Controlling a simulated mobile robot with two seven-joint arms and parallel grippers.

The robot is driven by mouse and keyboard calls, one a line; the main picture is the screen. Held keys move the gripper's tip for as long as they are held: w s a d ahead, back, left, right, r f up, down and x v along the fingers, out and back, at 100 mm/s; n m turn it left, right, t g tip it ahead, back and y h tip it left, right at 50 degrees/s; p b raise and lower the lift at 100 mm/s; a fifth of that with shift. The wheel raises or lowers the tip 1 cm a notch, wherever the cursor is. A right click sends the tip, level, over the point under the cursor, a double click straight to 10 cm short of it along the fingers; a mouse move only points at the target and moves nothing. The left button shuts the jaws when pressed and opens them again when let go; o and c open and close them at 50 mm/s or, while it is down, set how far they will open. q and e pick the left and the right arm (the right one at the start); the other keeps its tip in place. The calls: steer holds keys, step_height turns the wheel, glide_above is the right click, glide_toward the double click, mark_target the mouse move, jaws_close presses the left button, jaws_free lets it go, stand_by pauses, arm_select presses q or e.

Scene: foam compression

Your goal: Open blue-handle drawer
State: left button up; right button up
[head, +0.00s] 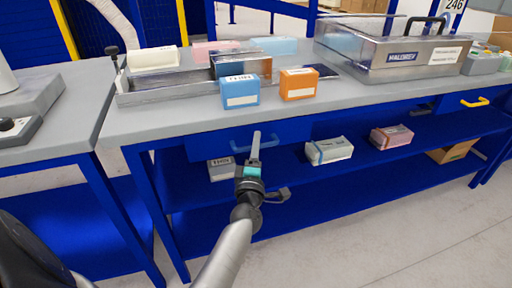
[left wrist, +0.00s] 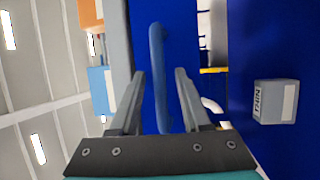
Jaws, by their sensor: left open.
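The drawer (head: 205,143) is set under the grey tabletop, and its dark blue front looks shut. Its blue handle (head: 238,149) is partly hidden behind my left gripper (head: 255,146) in the head view. In the left wrist view the blue handle (left wrist: 158,75) runs upright in the picture, between the two fingers of the left gripper (left wrist: 160,78). The fingers are open, one on each side of the handle, with a gap on both sides. Whether the fingertips reach past the bar is hard to tell. My right gripper is not in view.
A blue-labelled box (head: 240,92) and an orange box (head: 298,84) stand near the tabletop's front edge, above the drawer. A second drawer has a yellow handle (head: 475,102). The lower shelf (head: 290,176) holds several small packages, one (head: 222,169) beside my gripper. The floor in front is clear.

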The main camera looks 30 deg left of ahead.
arm_select(q)
jaws_close()
stand_by(0.3)
stand_by(1.1)
